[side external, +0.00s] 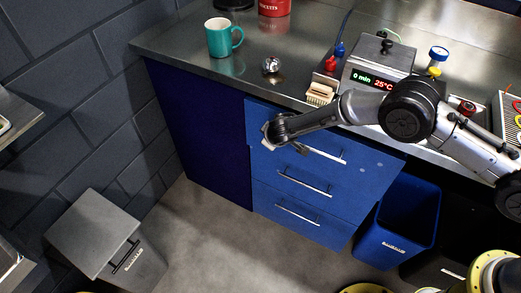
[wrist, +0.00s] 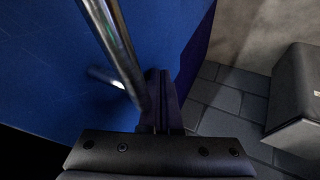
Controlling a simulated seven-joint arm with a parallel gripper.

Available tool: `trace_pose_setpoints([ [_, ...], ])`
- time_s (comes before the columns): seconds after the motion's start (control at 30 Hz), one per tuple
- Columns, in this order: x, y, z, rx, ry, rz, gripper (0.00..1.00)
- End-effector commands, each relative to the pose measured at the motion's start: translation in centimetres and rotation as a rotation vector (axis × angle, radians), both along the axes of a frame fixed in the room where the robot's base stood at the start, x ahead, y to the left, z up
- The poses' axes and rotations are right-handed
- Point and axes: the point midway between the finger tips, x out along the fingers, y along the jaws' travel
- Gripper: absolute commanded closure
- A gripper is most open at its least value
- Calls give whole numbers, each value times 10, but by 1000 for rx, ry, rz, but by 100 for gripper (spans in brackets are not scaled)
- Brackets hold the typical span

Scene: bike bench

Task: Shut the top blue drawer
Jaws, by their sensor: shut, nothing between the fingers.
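The top blue drawer (side external: 372,160) is the upper of several drawer fronts under the counter and has a silver bar handle (side external: 326,155). I cannot tell how far it stands out from the cabinet. My gripper (side external: 300,149) is at the left part of this drawer front, near the left end of the handle. In the wrist view, the blue front (wrist: 50,70) fills the left side, and the bar handle (wrist: 121,52) runs close beside my shut, empty fingers (wrist: 158,78). Whether the fingers touch the bar or the front is unclear.
Lower drawers with handles (side external: 304,184) sit below. A blue bin (side external: 408,215) stands to the right, and a grey lidded bin (side external: 95,235) at lower left. The counter (side external: 185,55) above holds a teal mug (side external: 219,38) and a hotplate (side external: 381,55). The floor in front is clear.

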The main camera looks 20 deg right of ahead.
Motion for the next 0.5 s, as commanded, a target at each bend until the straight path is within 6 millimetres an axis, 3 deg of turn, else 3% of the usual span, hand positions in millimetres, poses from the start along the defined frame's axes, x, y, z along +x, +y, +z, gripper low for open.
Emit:
trace_pose_setpoints([
  [0.2,16,-15,0,2,0,0,100],
  [0.5,21,-21,0,-1,-1,-3,100],
])
